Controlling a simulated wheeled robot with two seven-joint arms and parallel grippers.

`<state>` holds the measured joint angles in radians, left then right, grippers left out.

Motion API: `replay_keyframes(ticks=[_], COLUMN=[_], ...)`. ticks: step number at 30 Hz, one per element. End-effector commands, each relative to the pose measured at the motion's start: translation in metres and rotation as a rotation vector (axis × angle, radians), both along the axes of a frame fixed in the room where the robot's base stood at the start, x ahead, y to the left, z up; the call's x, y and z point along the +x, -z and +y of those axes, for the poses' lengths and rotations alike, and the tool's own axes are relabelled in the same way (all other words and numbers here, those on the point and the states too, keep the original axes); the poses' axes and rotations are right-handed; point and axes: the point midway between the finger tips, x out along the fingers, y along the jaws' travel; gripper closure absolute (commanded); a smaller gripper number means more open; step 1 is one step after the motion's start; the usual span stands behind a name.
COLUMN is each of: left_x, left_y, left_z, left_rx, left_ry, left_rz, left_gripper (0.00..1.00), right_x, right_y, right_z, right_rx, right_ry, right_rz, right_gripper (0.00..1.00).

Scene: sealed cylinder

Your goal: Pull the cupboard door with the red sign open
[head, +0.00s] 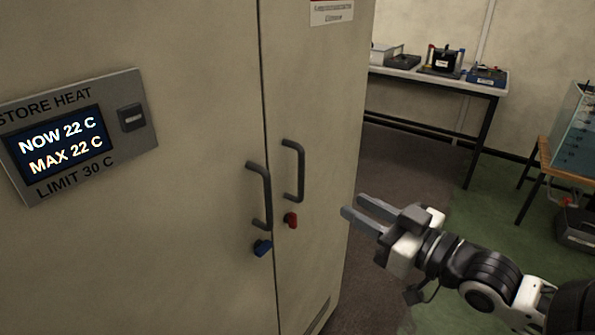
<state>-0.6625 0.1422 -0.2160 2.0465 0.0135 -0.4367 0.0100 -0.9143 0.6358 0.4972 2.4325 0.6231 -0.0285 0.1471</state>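The cupboard (190,220) is beige with two doors that meet at a vertical seam. The right door (318,110) bears a sign (332,11) with a red strip at its top, cut off by the upper edge. That door has a dark handle (300,170) and a red lock or key (290,220) below it. The left door has its own dark handle (267,195) and a blue lock or key (263,248). Both doors look closed. My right gripper (351,207) is open and empty, to the right of the red-signed door's handle and apart from it. My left gripper is out of view.
A display panel (75,135) on the left door reads NOW 22 C, MAX 22 C, LIMIT 30 C. A table (440,78) with devices stands behind at right. A glass tank (578,135) on a wooden stand is at the right edge.

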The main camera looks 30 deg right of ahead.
Motion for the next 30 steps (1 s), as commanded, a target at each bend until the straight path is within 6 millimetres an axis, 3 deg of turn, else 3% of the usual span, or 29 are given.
replay_keyframes(ticks=[21,30], left_x=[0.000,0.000], left_y=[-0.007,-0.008], left_z=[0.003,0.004], left_rx=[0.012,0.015], left_ry=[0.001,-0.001], left_rz=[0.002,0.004], left_gripper=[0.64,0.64], right_x=[0.110,0.136], right_y=[-0.002,0.000], right_z=[0.022,0.027], right_rx=[-0.001,-0.003], right_ry=[0.001,0.001], right_rz=[0.000,0.003], right_gripper=[0.71,0.71])
